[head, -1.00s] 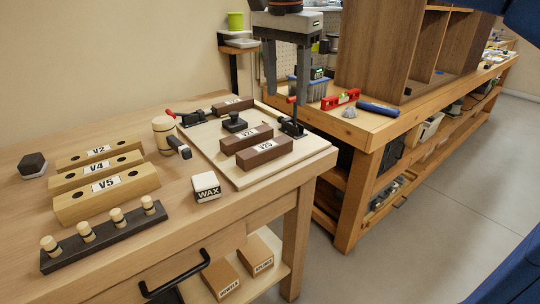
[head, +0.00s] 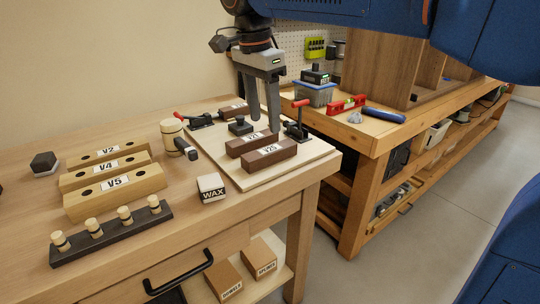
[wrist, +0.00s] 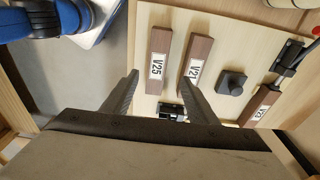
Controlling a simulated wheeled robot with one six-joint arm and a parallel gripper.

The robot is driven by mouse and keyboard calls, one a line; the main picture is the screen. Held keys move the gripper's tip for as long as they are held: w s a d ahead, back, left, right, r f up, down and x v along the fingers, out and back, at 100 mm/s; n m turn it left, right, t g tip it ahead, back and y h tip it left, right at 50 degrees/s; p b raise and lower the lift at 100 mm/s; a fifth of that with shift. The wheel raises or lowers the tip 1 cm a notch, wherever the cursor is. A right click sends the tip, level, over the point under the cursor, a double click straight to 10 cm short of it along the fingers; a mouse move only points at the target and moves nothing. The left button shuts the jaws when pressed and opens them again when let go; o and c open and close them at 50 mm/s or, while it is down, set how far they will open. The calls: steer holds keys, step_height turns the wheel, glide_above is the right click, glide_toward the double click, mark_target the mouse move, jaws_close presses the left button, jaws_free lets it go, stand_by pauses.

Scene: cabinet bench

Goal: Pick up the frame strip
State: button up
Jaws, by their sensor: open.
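Dark brown strips with white labels lie on a pale board (head: 225,158) on the bench. The nearest, labelled V25 (head: 268,156), lies beside one that appears to read V21 (head: 250,143). A third strip (head: 233,110) lies at the back of the board. No label reads "frame strip". My gripper (head: 264,124) is open and empty above the board, its fingers pointing down. In the wrist view, the V25 strip (wrist: 157,60) shows between the fingertips (wrist: 162,72), and the right fingertip overlaps the V21 strip (wrist: 198,55). The gap in height is unclear.
Red-handled clamps (head: 297,122) stand at the board's right and back left. A dark knobbed block (head: 240,126) sits behind the strips. A mallet (head: 172,132), a WAX block (head: 211,188), pale V-labelled blocks (head: 115,192) and a peg rack (head: 110,236) occupy the left.

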mark_target(270, 149)
steer(key=shift+d+f, duration=0.2)
steer(key=shift+f, duration=1.15)
steer(key=shift+d+f, duration=0.2)
steer(key=shift+f, duration=1.15)
steer(key=shift+d+f, duration=0.2)
steer(key=shift+f, duration=1.15)
steer(key=c, duration=1.2)
